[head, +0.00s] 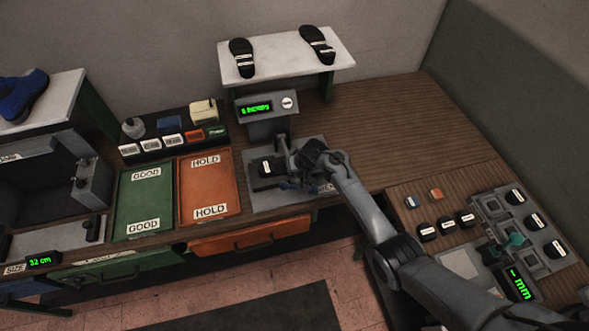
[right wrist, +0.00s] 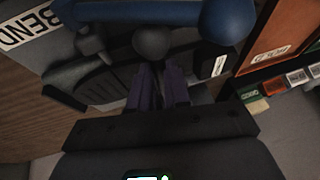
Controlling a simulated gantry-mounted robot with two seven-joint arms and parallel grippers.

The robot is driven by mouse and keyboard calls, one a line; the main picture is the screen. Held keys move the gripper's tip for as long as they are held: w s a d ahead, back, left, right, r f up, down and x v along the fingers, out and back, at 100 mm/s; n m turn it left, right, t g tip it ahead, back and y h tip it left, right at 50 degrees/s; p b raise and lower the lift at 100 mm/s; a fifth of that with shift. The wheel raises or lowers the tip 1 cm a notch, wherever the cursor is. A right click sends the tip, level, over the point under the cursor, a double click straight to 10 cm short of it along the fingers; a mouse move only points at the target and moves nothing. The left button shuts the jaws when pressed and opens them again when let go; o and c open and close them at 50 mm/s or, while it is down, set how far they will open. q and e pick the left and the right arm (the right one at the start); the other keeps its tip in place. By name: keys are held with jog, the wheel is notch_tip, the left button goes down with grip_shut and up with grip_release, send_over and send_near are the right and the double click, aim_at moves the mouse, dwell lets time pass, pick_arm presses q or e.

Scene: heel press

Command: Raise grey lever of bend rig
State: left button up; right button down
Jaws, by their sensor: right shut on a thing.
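The bend rig (head: 262,196) is a grey plate with a small press on the bench, below a green-lit display. My right gripper (head: 294,163) reaches it from the right. In the right wrist view the purplish fingers (right wrist: 158,72) are shut on the grey lever, whose round grey knob (right wrist: 152,42) shows just beyond the fingertips. The lever's shaft is mostly hidden by the fingers. A blue lever (right wrist: 150,12) with a ball end lies just beyond the knob. My left gripper is not in view.
The orange HOLD tray (head: 210,187) and green GOOD tray (head: 143,198) lie left of the rig. A white shelf (head: 285,63) with two dark soles stands behind it. A button panel (head: 520,235) is at the right. Bare bench (head: 420,125) lies right of the rig.

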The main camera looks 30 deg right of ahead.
jog(key=shift+r, duration=0.1)
jog(key=shift+w+r+p, duration=0.1)
jog(key=shift+r+p, duration=0.15)
jog(key=shift+p, duration=0.1)
jog(key=r+g+p, duration=0.1)
jog(key=w+r+g+p, duration=0.1)
jog(key=r, duration=0.1)
jog(key=shift+w+d+r, duration=0.1)
jog(key=shift+d+r, duration=0.05)
jog(key=shift+r, duration=0.15)
jog(key=shift+w+r+g+y, duration=0.2)
jog(key=shift+r+g+y, duration=0.1)
jog(key=shift+g, duration=0.1)
jog(key=r+g+b, duration=0.1)
jog(key=b, duration=0.2)
jog(key=w+r+g+b, duration=0.1)
jog(key=b, duration=0.3)
jog(key=shift+w+d+m, duration=0.1)
jog(key=shift+d+m, duration=0.2)
jog(key=shift+w+r+y+b, duration=0.15)
jog(key=shift+r+y+b, duration=0.25)
jog(key=shift+b, duration=0.35)
jog(key=shift+r+g, duration=0.3)
jog(key=shift+r, duration=0.05)
